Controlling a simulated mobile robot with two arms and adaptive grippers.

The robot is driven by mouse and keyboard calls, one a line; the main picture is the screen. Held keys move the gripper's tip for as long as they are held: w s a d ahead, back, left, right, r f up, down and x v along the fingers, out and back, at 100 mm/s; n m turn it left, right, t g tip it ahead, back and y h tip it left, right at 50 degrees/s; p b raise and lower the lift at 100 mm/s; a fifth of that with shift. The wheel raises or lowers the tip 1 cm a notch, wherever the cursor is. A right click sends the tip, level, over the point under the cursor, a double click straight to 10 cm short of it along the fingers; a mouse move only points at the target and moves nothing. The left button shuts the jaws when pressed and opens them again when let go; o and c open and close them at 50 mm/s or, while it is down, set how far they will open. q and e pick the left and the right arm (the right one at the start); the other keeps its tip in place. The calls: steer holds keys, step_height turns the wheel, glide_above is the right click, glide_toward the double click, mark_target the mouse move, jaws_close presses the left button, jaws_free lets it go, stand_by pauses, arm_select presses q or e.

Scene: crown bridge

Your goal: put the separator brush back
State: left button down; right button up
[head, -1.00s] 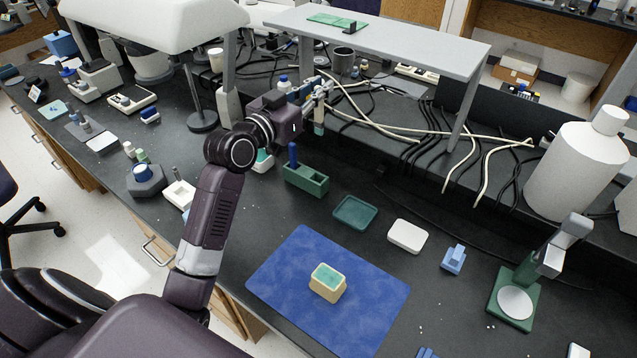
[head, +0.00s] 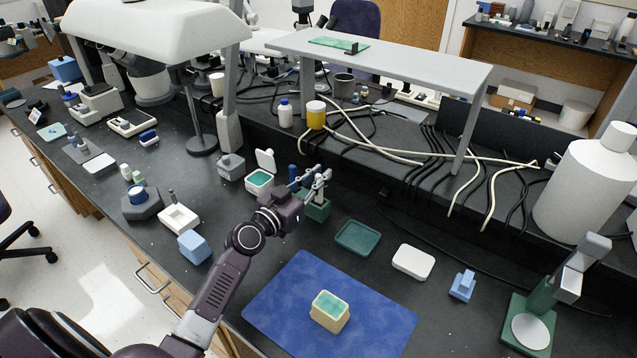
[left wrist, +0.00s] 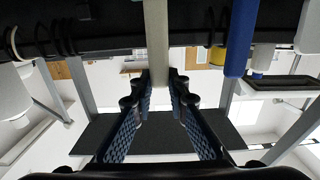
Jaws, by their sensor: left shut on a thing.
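My left gripper (head: 320,176) is shut on the separator brush, just above the green holder block (head: 318,212). In the left wrist view, the brush's pale beige handle (left wrist: 158,40) stands between the fingertips (left wrist: 160,88). In the head view the fingers mostly hide the brush, and I cannot tell whether its lower end is inside the holder. A blue-handled tool (head: 293,172) stands upright in the holder, left of my fingers; a blue shaft (left wrist: 240,38) also shows in the left wrist view. My right gripper is not in view.
A blue mat (head: 275,310) with a cream block with a green top (head: 329,311) lies in front. A green tray (head: 357,238) and a white tray (head: 413,262) lie right of the holder. An open box (head: 260,181) stands left. Cables run behind, under the grey shelf (head: 400,62).

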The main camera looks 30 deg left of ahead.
arm_select(q)
steer(key=shift+f, duration=0.3)
steer(key=shift+f, duration=0.15)
steer(key=c, duration=1.9)
jaws_free()
